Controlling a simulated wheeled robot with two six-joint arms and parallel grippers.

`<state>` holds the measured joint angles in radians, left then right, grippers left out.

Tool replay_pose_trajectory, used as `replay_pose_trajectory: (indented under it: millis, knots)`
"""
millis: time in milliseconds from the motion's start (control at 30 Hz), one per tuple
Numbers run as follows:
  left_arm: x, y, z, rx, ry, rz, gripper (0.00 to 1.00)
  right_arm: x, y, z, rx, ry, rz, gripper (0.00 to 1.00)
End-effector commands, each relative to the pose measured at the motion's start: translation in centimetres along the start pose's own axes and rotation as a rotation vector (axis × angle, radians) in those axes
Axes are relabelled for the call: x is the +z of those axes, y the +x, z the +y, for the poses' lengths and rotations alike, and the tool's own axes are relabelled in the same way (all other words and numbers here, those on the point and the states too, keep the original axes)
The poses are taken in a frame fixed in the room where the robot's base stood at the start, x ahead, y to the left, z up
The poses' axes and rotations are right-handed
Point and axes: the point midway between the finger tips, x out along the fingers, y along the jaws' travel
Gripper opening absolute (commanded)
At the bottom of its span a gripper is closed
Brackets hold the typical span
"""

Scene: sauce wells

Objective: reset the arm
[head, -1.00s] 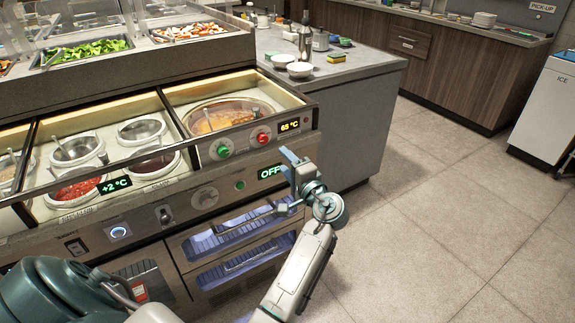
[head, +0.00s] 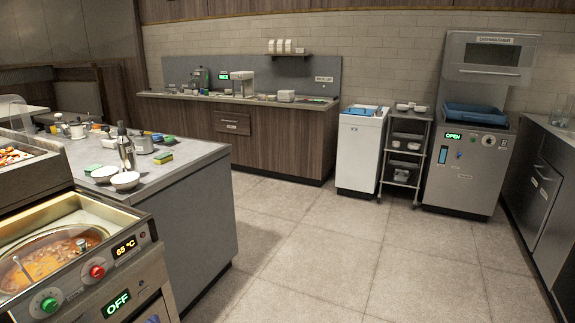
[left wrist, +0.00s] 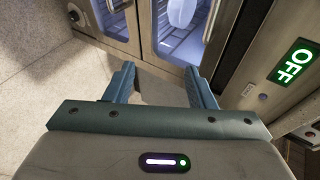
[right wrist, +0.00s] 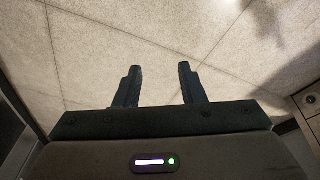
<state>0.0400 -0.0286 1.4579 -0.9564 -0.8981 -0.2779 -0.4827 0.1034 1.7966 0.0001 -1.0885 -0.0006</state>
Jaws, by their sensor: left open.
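My left gripper (left wrist: 160,88) shows in the left wrist view with its two fingers spread and nothing between them. Neither arm shows in the head view now.
The heated well (head: 50,255) with its red and green knobs is at the lower left. A grey counter (head: 190,200) with bowls stands beside it. An ice bin (head: 360,150), a small shelf cart (head: 405,155) and a dishwasher (head: 465,165) stand at the back. The middle floor is clear.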

Motion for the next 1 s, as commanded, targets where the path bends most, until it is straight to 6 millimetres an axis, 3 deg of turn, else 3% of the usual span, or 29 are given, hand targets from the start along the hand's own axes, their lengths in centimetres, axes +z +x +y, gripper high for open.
replay_pose_trajectory:
  millis: [33,200,400,500,600,700,833,1000]
  knots:
    - [1.8,0.0,3.5,0.086,-0.01,0.005,0.5,0.8,1.0,0.1,-0.001,0.002,-0.014,0.36]
    - [8.1,-1.0,15.0,0.355,-0.114,-0.001,0.5,4.1,5.2,0.1,-0.003,0.008,-0.04,0.36]
    - [17.8,-5.2,26.3,0.625,-0.295,-0.096,0.5,8.8,9.0,-0.1,-0.006,0.014,-0.071,0.36]
    - [22.7,-8.0,30.5,0.724,-0.395,-0.168,0.5,11.4,10.3,-0.2,-0.007,0.017,-0.084,0.36]
    - [26.9,-10.5,33.3,0.789,-0.485,-0.239,0.5,13.5,11.2,-0.3,-0.009,0.019,-0.094,0.36]
    - [29.8,-12.3,35.1,0.826,-0.551,-0.292,0.5,15.0,11.8,-0.4,-0.009,0.02,-0.101,0.36]
    - [31.6,-13.4,36.2,0.845,-0.595,-0.327,0.5,16.0,12.1,-0.4,-0.01,0.021,-0.104,0.36]
    - [31.7,-13.4,36.3,0.846,-0.598,-0.33,0.5,16.1,12.2,-0.5,-0.01,0.021,-0.104,0.36]
